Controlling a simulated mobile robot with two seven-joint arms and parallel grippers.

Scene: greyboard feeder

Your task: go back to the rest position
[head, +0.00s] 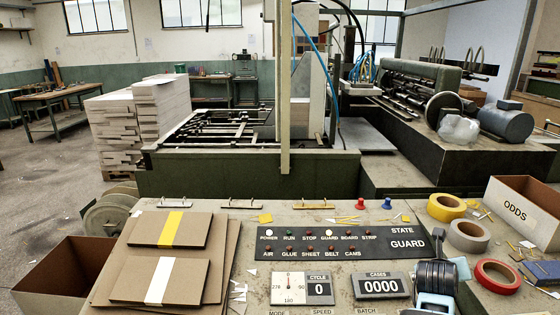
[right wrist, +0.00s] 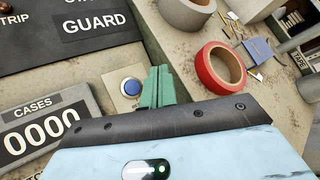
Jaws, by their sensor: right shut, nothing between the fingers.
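My right gripper (head: 437,240) is above the front right of the control panel, right of the CASES counter (head: 381,286). In the right wrist view its green fingers (right wrist: 158,88) are together and hold nothing. A round blue button (right wrist: 131,87) on a pale plate shows just left of the fingers. I cannot tell the gap between fingertips and panel. The black state board (head: 340,244) reads GUARD, and its POWER and GUARD lamps look lit. My left gripper is not in view.
A red tape roll (head: 497,275), a grey roll (head: 469,236) and a yellow roll (head: 446,208) lie right of the gripper. The ODDS box (head: 515,210) stands farther right. Board stacks (head: 165,245) lie left. A post (head: 285,90) rises behind the panel.

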